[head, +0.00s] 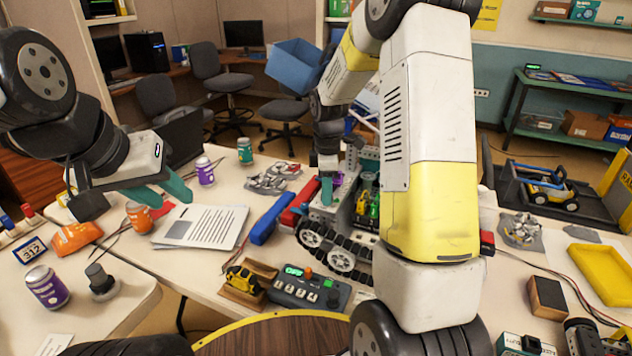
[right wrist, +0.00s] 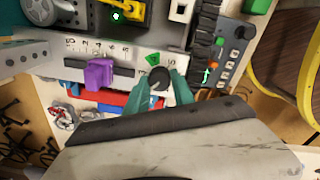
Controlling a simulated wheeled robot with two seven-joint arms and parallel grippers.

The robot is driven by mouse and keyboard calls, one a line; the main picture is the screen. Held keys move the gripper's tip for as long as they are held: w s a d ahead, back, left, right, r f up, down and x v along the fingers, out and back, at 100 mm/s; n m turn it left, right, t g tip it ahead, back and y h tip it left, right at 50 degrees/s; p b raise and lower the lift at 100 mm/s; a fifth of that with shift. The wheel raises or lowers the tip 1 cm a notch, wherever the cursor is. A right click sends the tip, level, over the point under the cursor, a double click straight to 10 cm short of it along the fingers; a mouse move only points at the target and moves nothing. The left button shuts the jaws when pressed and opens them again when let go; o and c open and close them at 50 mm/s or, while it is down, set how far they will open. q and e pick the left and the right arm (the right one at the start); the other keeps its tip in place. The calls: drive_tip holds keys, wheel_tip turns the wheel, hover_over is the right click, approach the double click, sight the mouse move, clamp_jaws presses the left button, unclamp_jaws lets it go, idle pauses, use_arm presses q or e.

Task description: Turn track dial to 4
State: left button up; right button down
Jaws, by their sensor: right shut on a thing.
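The track dial (right wrist: 158,78) is a small dark round knob on a white panel in the right wrist view. My right gripper (right wrist: 159,92) has its teal fingers on either side of the knob, shut on it. A green mark (right wrist: 153,59) sits beside the knob, with small numerals around it; I cannot read the setting surely. In the head view the panel is on the tracked robot (head: 330,214), and my right gripper (head: 327,185) reaches down to it, the dial itself hidden. My left gripper (head: 160,193) is open and empty above the table at left.
A purple slider (right wrist: 99,75) on a numbered scale is close beside the dial. A control box (head: 305,293) with a green display stands in front of the tracked robot.

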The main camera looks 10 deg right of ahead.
drive_tip(key=m, duration=1)
drive_tip(key=shift+w+m, duration=0.1)
drive_tip(key=shift+m, duration=0.3)
drive_tip(key=m, duration=1)
drive_tip(key=shift+d+m, duration=0.1)
drive_tip(key=shift+m, duration=0.3)
drive_tip(key=c, duration=1.1)
unclamp_jaws()
